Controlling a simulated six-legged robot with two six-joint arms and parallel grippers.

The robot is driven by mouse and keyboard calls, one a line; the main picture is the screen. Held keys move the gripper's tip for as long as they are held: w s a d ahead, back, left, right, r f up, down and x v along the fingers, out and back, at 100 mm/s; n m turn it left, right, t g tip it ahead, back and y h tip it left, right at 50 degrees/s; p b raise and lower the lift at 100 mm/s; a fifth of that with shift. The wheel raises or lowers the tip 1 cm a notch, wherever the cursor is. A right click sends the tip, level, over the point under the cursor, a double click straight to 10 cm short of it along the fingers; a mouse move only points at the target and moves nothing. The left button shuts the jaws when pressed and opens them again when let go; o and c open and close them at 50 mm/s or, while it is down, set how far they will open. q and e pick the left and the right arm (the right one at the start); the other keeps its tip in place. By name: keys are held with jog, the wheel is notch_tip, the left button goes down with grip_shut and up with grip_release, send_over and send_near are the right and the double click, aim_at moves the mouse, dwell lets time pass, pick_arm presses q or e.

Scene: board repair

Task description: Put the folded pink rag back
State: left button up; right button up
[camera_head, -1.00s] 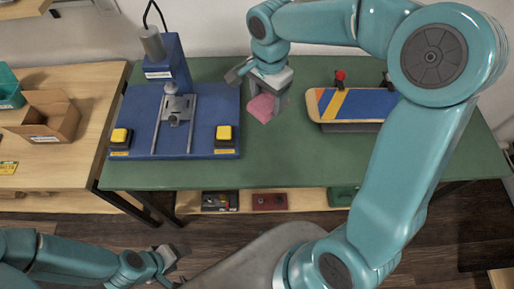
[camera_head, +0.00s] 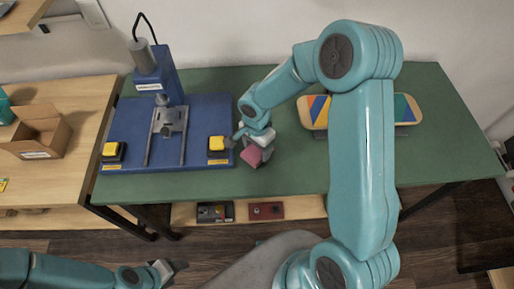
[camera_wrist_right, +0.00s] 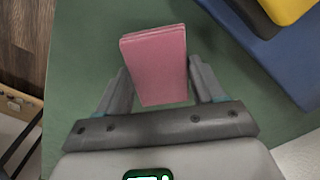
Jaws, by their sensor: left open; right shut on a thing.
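The folded pink rag (camera_head: 252,156) is held in my right gripper (camera_head: 256,150), near the front part of the green table and to the right of the blue press base. In the right wrist view the rag (camera_wrist_right: 157,62) sits between the two grey fingers of my right gripper (camera_wrist_right: 160,85), standing out past their tips over the green surface. I cannot tell whether it touches the table. My left gripper (camera_head: 168,270) is open and empty, low in the head view, apart from the table.
A blue press (camera_head: 135,160) with yellow buttons stands on the left of the green table (camera_head: 300,180). A skateboard deck (camera_head: 408,108) lies at the right, partly hidden by my right arm. A cardboard box (camera_head: 40,135) stands on the wooden table at left. Red and dark boxes sit on the shelf below.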

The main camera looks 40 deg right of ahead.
aim_at(257, 149)
jog(key=shift+f, duration=0.6)
jog(key=shift+f+b, duration=0.2)
jog(key=shift+b, duration=0.1)
jog(key=o, duration=1)
jog(key=shift+r, duration=0.1)
jog(key=shift+r+p, duration=0.35)
jog(key=shift+p, duration=0.15)
notch_tip(257, 149, up, 12)
jog(key=shift+f+b, duration=0.2)
jog(key=shift+b, duration=0.2)
